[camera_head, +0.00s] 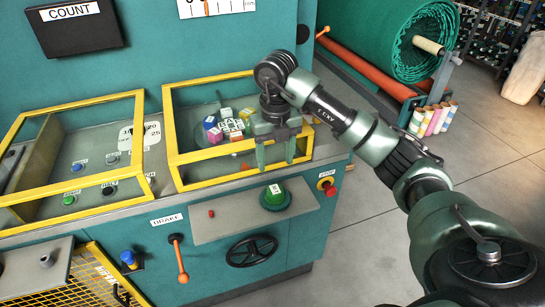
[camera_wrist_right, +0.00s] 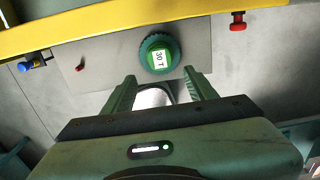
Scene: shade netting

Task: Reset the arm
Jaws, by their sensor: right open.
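My right gripper (camera_head: 275,153) hangs in front of the right yellow-framed bay of the teal machine, fingers pointing down and apart, with nothing between them. In the right wrist view its two fingers (camera_wrist_right: 160,88) are also apart and empty. A green round knob (camera_head: 275,197) labelled "30 T" sits on the grey panel below the gripper; the wrist view shows it just beyond the fingertips (camera_wrist_right: 159,54), not touched. My right arm reaches in from the lower right. My left gripper is in neither view.
The yellow frame (camera_head: 210,181) is close to the gripper, with several small coloured blocks (camera_head: 213,129) in the bay behind it. A red button (camera_head: 327,184), an orange brake lever (camera_head: 181,262) and a black handwheel (camera_head: 252,250) are on the machine front. Open floor (camera_head: 345,255) lies right of the machine.

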